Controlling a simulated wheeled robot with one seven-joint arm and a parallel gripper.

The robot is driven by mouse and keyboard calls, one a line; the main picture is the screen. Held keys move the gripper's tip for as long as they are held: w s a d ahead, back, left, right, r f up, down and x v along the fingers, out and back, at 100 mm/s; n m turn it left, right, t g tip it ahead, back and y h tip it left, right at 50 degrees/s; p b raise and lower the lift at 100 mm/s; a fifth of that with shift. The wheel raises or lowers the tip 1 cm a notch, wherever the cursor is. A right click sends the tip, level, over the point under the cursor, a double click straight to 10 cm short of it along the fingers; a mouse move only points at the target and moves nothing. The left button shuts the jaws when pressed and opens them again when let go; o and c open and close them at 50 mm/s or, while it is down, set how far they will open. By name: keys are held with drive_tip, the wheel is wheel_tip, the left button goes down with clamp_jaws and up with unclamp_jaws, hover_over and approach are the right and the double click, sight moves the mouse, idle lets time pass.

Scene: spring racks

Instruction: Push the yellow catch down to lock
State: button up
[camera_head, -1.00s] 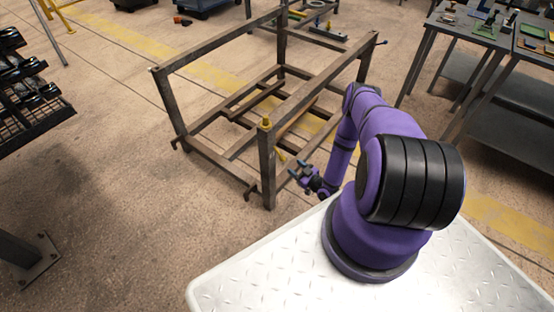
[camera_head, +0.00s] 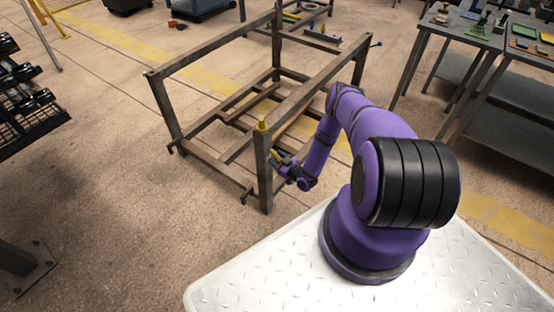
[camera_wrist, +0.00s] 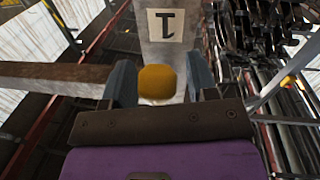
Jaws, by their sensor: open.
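The yellow catch (camera_wrist: 157,82) shows in the wrist view as a rounded yellow end between the two fingers of my gripper (camera_wrist: 158,88). I cannot tell whether the fingers touch it. Behind it is a grey post with a label marked 1 (camera_wrist: 165,25). In the head view my gripper (camera_head: 279,162) is beside the near corner post of the metal rack (camera_head: 263,175), and the catch is mostly hidden there by the gripper. My gripper is open.
The rack is an open frame of brown bars with a lower level of rails. Work tables (camera_head: 462,40) with tools stand at the upper right. A dark shelf of parts (camera_head: 25,95) is at the left. Floor left of the rack is clear.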

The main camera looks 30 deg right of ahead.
clamp_jaws()
drive_tip(key=shift+s+r+g, duration=0.1)
drive_tip(key=shift+r+g, duration=0.05)
drive_tip(key=shift+g, duration=0.15)
unclamp_jaws()
drive_tip(key=v, duration=1)
drive_tip(key=shift+s, duration=0.45)
